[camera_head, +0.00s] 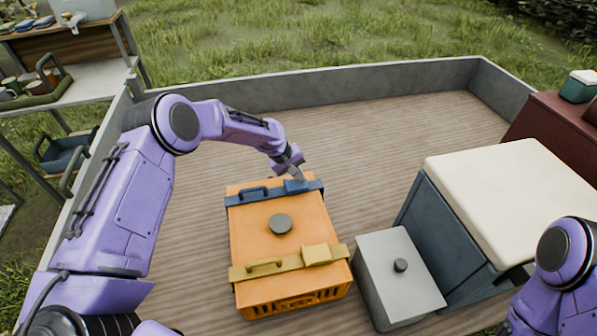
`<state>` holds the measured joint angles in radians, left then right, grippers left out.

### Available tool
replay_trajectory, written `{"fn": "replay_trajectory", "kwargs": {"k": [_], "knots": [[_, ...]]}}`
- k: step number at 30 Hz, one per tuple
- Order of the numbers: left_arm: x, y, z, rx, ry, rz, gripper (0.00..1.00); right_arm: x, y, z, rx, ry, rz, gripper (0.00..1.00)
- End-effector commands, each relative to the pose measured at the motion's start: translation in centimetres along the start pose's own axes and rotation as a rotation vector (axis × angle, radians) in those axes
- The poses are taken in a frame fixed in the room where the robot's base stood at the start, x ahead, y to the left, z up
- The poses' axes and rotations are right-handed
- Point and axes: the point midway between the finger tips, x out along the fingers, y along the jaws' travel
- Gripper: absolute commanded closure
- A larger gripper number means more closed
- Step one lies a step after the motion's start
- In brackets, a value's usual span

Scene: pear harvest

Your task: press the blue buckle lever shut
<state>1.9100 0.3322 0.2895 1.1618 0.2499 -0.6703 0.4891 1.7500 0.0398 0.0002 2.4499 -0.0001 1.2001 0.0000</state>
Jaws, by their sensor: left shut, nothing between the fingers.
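An orange crate (258,220) with a lidded top and a dark round knob (280,224) stands on the trailer floor. A blue strap (270,192) crosses its far end, and the blue buckle lever (295,186) sits on the right part of that strap. A yellow strap (288,264) with its own buckle crosses the near end. My left gripper (298,176) is shut and empty, pointing down at the blue buckle lever, touching it or just above it. Its fingertips partly hide the lever, so I cannot tell how far the lever is pressed. My right gripper is out of view.
A grey box (385,262) with a dark knob stands close to the crate's right. Beyond it is a dark blue chest with a cream lid (510,195). Low grey trailer walls (320,84) surround the wooden floor, which is clear behind the crate. Shelves (75,82) stand at the left.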

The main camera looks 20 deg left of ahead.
Motion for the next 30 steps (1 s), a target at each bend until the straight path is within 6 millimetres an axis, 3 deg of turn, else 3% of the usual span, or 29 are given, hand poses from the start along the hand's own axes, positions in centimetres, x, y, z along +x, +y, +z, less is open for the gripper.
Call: {"fn": "replay_trajectory", "kwargs": {"k": [13, 19, 21, 30], "knots": [[-1.0, 0.0, -0.1, -0.001, 0.001, 0.001, 1.00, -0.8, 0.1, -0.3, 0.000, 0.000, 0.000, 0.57], [-5.4, 1.6, -0.2, -0.008, 0.004, 0.002, 1.00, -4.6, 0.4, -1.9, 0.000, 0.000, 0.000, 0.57], [-5.6, 1.8, -0.3, -0.004, 0.008, 0.004, 1.00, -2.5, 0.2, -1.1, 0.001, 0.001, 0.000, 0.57], [-11.4, 4.7, -0.2, -0.006, 0.006, 0.002, 1.00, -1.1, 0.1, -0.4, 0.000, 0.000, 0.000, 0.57]]}}
